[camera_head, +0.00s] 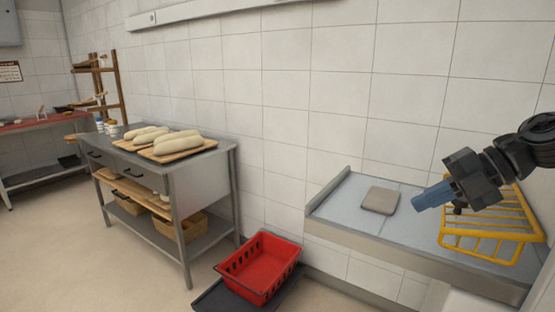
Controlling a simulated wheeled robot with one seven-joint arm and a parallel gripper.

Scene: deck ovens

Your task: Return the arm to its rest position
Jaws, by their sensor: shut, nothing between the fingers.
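My gripper (432,197) reaches in from the right edge of the head view, on a dark, bent arm. Its blue fingers point left and are shut, with nothing between them. It appears in front of a steel counter (345,222) against the tiled wall. A grey-brown square pad (379,201) lies on the counter to the left of the fingertips. My gripper and arm cover part of a yellow wire basket (487,241) at the counter's right end. I cannot tell the exact height of the gripper above the counter.
A red basket (262,267) sits on a dark low base (217,297) left of the counter. A steel table (222,160) with loaves on boards (178,145) stands further left. A wooden rack (106,85) and a red-topped table (40,125) are at the back left. Floor at the lower left is clear.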

